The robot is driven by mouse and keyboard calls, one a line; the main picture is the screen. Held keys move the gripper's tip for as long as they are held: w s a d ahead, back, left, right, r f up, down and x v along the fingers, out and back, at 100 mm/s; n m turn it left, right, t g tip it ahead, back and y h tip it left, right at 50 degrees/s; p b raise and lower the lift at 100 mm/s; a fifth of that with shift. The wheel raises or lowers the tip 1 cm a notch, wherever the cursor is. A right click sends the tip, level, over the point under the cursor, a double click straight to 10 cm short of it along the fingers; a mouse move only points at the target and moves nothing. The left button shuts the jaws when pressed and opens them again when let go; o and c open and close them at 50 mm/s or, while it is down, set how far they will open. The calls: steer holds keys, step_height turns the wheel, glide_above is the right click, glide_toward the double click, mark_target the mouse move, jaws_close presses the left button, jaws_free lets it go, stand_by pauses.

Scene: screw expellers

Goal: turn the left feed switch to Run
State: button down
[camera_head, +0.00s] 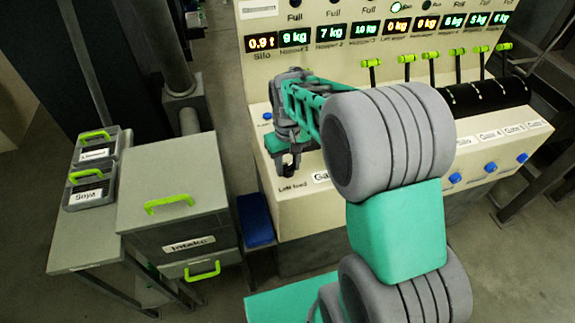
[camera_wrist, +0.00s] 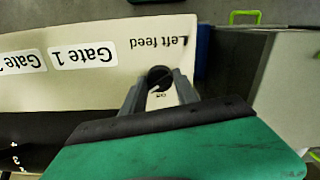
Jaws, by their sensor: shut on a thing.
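The left feed switch (camera_wrist: 158,75) is a small dark round knob on the cream console, seen in the wrist view beside the upside-down label "Left feed" (camera_wrist: 158,42). A small marking, seemingly "Off", shows between my fingers on the near side of the knob. My gripper (camera_wrist: 159,83) is shut on the knob, one grey finger on each side. In the head view my gripper (camera_head: 287,168) points down at the console's left end, above the "Left feed" label (camera_head: 293,187).
The console (camera_head: 265,200) carries gate labels, blue buttons (camera_head: 455,178) and green-tipped levers (camera_head: 431,56) to the right. Lit displays (camera_head: 293,37) line the panel behind. A grey intake box (camera_head: 160,170) with green handles and two labelled bins (camera_head: 90,190) stand at left.

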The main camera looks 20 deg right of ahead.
mark_target(288, 166)
steer(key=shift+m, duration=0.4)
steer(key=c, duration=0.9)
jaws_free()
steer(key=shift+c, duration=0.2)
step_height(288, 166, up, 8)
steer(key=shift+f+b, duration=0.1)
steer(key=shift+b, duration=0.5)
